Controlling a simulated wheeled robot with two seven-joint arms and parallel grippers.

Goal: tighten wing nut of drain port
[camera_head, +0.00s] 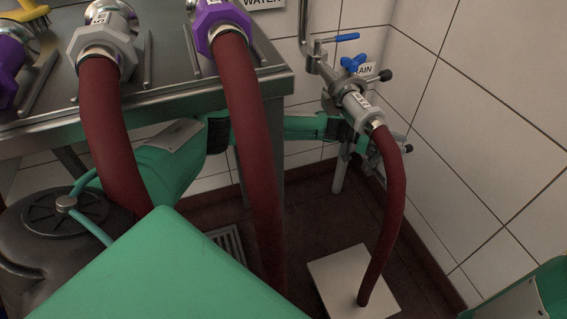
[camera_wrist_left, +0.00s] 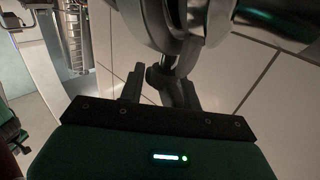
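The drain port (camera_head: 354,101) is a steel pipe fitting on the right wall, with a dark red hose on its lower end. A clamp at the joint has a dark knob-like end (camera_head: 385,76); a second dark knob (camera_head: 408,149) shows lower down. My left gripper (camera_head: 357,140) reaches in from the left, just below the fitting, partly hidden by it. In the left wrist view, a dark wing-nut-like part (camera_wrist_left: 170,84) sits between the fingers under a large round steel fitting (camera_wrist_left: 178,28). A gap shows beside the left finger, and the fingers look open. My right gripper is out of view.
Blue handles (camera_head: 353,63) sit above the fitting near the wall label. A steel table (camera_head: 190,108) with several hose couplings stands at left. Red hoses (camera_head: 250,150) hang in front of my left arm. A pale plate (camera_head: 335,285) lies on the floor.

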